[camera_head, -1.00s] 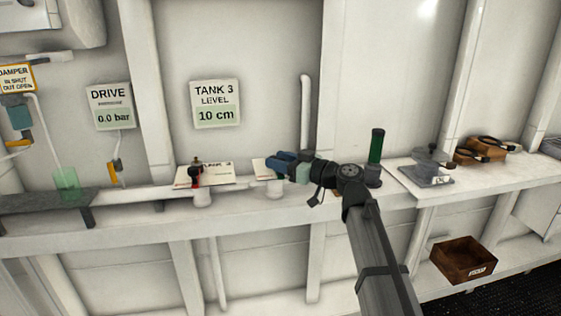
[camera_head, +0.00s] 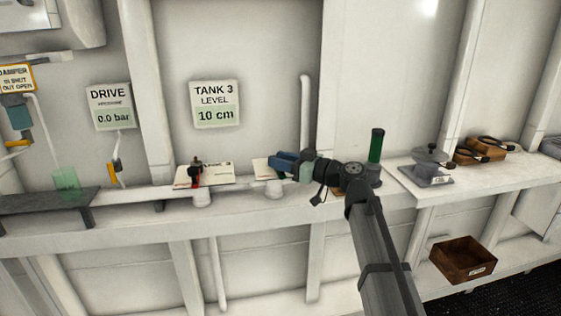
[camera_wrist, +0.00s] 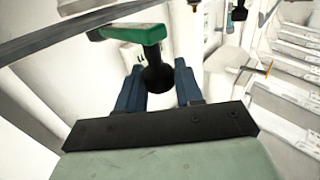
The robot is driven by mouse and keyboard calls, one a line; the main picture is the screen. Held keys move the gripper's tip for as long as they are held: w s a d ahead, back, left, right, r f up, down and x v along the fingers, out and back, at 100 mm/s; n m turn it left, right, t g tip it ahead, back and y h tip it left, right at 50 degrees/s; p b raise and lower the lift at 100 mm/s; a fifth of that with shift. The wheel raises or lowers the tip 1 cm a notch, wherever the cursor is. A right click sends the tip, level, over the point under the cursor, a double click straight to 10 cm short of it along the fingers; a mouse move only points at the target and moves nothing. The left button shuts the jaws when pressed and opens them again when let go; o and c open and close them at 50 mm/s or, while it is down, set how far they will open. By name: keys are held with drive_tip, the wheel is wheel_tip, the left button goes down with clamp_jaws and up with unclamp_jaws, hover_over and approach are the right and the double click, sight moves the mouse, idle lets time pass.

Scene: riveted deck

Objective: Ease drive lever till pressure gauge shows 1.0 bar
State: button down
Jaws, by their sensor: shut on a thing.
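The drive pressure gauge (camera_head: 109,107) on the wall at left reads 0.0 bar. My gripper (camera_head: 283,161) is at the bench in the middle of the head view, its blue fingers over a valve on a white post. In the wrist view a green lever (camera_wrist: 130,33) with a black stem (camera_wrist: 158,74) sits at the two blue fingers of my gripper (camera_wrist: 159,88). The jaws are shut on this lever. In the head view my gripper hides the lever, and the label card (camera_head: 262,168) behind it is mostly covered, so its wording cannot be read.
A red lever with a black top (camera_head: 196,172) stands left of my gripper. The tank 3 gauge (camera_head: 215,105) reads 10 cm. A brown box (camera_head: 463,260) is lower right.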

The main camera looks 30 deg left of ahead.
drive_tip(key=shift+w+d+n+g+h, duration=0.4)
drive_tip(key=shift+w+n+g+h, duration=0.35)
drive_tip(key=shift+w+n+g, duration=0.8)
drive_tip(key=shift+w+d+n+g+h, duration=0.5)
drive_tip(key=shift+n+g+h, duration=0.45)
drive_tip(key=shift+g, duration=1.15)
drive_tip(key=shift+w+d+n+g+h, duration=0.35)
drive_tip(key=shift+w+n+g+h, duration=0.25)
drive_tip(key=shift+w+n+g, duration=0.95)
drive_tip(key=shift+s+g, duration=0.3)
drive_tip(key=shift+s, duration=0.15)
drive_tip(key=c, duration=0.8)
unclamp_jaws()
drive_tip(key=shift+c, duration=0.2)
drive_tip(key=shift+d, duration=0.1)
drive_tip(key=v, duration=1.3)
drive_tip(key=shift+w+d, duration=0.25)
